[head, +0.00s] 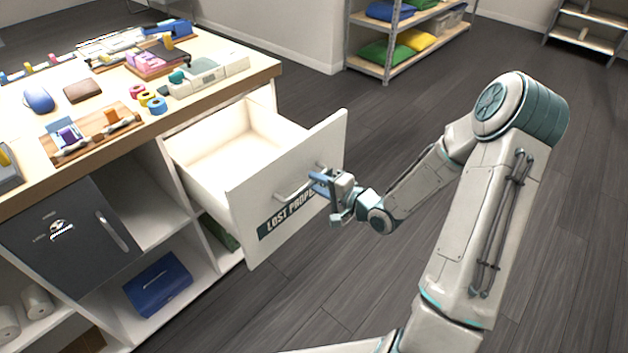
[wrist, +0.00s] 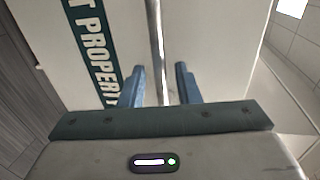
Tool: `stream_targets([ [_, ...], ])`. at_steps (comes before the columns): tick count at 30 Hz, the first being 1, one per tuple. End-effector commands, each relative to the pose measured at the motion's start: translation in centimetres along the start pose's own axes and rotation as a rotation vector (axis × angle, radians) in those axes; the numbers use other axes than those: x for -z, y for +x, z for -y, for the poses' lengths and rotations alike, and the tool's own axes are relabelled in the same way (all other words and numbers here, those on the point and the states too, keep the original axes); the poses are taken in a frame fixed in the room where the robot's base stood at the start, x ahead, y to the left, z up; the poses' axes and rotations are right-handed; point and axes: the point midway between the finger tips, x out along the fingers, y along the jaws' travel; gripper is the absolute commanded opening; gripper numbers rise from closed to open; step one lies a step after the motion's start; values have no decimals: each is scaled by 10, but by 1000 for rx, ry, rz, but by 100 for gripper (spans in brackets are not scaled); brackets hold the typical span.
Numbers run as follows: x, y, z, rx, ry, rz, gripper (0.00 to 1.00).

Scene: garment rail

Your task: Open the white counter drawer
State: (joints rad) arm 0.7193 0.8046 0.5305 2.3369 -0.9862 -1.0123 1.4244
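The white counter drawer (head: 250,150) is pulled well out of the counter, and its empty inside shows. Its front panel (head: 322,150) carries a dark "LOST PROPERTY" label (head: 275,222) and a metal bar handle (head: 292,191). My gripper (head: 326,188) is at the right end of the handle, in front of the panel. In the wrist view, the handle bar (wrist: 157,40) runs between the two blue fingers of my gripper (wrist: 160,82). A gap shows on both sides of the bar, so the fingers are around it but not closed on it.
The countertop (head: 215,47) holds trays, tape rolls (head: 147,98) and a blue mouse (head: 38,100). A dark safe-like door (head: 70,240) and a blue box (head: 158,284) are below. Shelves (head: 408,50) stand at the back. The floor right of the drawer is clear.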

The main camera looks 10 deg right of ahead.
Motion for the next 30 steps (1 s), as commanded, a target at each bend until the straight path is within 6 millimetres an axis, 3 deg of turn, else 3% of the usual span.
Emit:
stream_targets([
  [9, 2, -73, 1, -2, 1, -7, 30],
  [15, 2, -103, 1, -2, 0, -6, 30],
  [21, 1, -114, 0, -1, 1, -4, 30],
  [30, 1, -114, 0, -1, 0, -4, 30],
])
